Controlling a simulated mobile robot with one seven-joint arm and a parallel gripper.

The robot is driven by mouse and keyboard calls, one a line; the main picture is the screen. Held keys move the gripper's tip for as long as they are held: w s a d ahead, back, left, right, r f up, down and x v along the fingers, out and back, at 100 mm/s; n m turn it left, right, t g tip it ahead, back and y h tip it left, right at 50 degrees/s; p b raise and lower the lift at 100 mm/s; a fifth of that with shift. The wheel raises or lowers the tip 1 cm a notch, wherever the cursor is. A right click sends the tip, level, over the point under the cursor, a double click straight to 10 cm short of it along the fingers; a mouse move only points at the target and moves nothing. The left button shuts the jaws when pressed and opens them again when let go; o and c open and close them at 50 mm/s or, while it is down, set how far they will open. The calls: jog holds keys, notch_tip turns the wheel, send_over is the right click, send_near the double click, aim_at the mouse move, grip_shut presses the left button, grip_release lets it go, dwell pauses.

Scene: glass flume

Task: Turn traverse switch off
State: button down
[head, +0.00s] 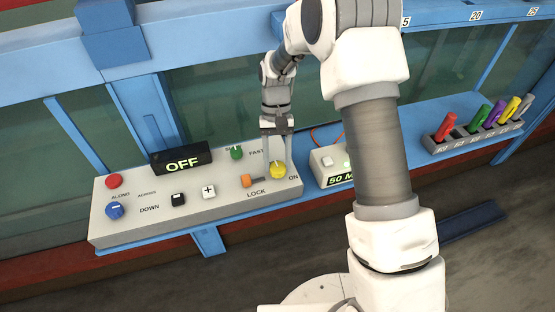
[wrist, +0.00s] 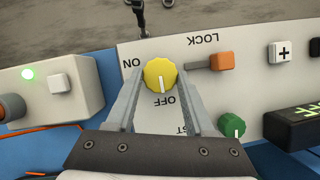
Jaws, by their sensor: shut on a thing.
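The yellow rotary knob (head: 278,171) sits at the right end of the sloped grey control panel (head: 130,228), by the ON label. In the wrist view the yellow knob (wrist: 159,74) lies between ON and OFF lettering. Its white pointer line points down in that view, towards the OFF side. My gripper (head: 277,163) reaches down from above with a finger on each side of the knob. In the wrist view my gripper (wrist: 160,76) is shut on the knob. The black display (head: 181,160) on the panel reads OFF in green.
An orange lever (head: 247,181) by LOCK is close left of the knob. A green knob (head: 236,152), black button (head: 178,199), white plus button (head: 209,191), blue knob (head: 114,211) and red button (head: 114,181) share the panel. A grey box (wrist: 60,85) with a lit green lamp stands beside it.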

jog(key=shift+c, duration=1.4)
grip_release()
